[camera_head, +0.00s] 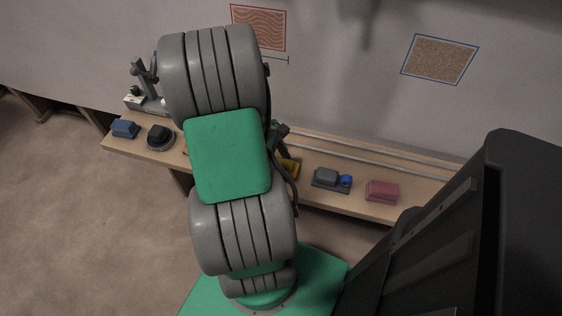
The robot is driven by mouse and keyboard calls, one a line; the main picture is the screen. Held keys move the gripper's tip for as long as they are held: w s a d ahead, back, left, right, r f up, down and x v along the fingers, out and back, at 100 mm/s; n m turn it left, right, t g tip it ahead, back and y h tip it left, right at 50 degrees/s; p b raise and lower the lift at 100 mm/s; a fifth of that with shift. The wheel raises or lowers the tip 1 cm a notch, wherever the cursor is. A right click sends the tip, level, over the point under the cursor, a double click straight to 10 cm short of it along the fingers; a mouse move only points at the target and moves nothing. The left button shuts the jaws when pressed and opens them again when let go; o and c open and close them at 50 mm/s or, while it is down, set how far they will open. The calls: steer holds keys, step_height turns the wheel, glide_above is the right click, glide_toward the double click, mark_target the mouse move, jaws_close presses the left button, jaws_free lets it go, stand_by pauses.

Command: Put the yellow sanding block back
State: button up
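The yellow sanding block (290,168) lies on the wooden bench, just right of my arm in the head view. My arm and a dark cable cover part of it. A dark piece that looks like part of my gripper (280,132) shows beside the arm, just above the yellow block in the picture. The fingertips are hidden, so I cannot tell whether they are open or touch the block.
The bench (318,158) runs along the wall. On its right are a dark tray (319,185) with a grey block (326,176) and a blue item (346,180), then a maroon block (382,190). On its left are a blue block (124,129) and a black round item (160,137).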

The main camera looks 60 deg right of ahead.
steer(key=shift+o, duration=1.4)
steer(key=shift+r, duration=0.1)
steer(key=d+p+v, duration=0.1)
steer(key=p+v, duration=0.2)
steer(key=v, duration=0.8)
steer(key=w+a+r+t+h, duration=0.1)
steer(key=w+a+r+t, duration=0.15)
steer(key=w+a, duration=0.45)
steer(key=w+a+r+t, duration=0.2)
steer(key=w+a, duration=0.1)
steer(key=a, duration=0.9)
steer(key=w+a+r+m+t+y, duration=0.1)
steer(key=w+a+r+t, duration=0.1)
steer(key=a, duration=1.1)
steer(key=shift+w+r+m+y, duration=0.2)
steer(key=shift+w+m+y, duration=0.1)
steer(key=shift+w, duration=0.15)
